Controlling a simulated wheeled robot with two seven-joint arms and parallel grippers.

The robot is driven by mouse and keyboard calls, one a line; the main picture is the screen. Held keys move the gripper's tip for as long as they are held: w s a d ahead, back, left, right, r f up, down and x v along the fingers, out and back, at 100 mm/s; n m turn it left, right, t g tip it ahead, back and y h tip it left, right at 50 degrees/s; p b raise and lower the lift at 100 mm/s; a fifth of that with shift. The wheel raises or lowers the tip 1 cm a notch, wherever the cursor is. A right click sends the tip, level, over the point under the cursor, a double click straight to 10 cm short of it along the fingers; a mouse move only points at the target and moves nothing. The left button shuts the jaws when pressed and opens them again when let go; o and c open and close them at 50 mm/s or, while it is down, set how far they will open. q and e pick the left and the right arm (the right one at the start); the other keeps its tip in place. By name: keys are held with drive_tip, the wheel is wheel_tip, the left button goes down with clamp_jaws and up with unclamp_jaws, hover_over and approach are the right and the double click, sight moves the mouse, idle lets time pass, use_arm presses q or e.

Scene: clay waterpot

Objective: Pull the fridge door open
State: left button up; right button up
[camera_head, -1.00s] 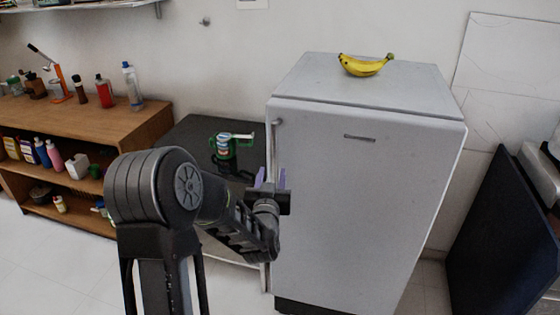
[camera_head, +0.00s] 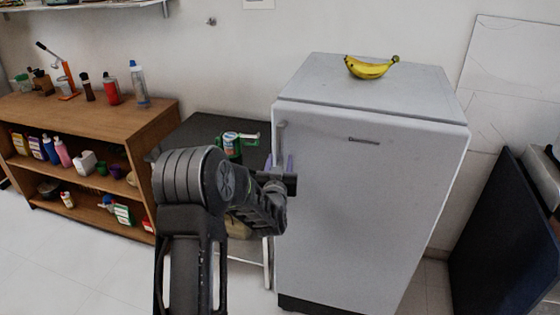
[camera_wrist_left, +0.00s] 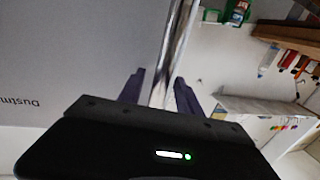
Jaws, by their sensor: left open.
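The grey-white fridge (camera_head: 370,200) stands upright with its door shut. Its thin metal handle (camera_head: 281,136) runs vertically along the door's left edge. In the left wrist view, the handle (camera_wrist_left: 174,55) passes between the two spread fingertips of my left gripper (camera_wrist_left: 158,88). I cannot tell whether either finger touches it. My right gripper is not in view.
Bananas (camera_head: 370,68) lie on top of the fridge. A dark low table (camera_head: 205,130) with a green-and-white item (camera_head: 231,146) stands close on the left. A wooden shelf (camera_head: 120,118) with bottles is further left. A dark panel (camera_head: 508,235) leans on the right.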

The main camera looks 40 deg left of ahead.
use_arm(q)
drive_tip(key=shift+c, duration=0.4)
clamp_jaws()
idle(0.9)
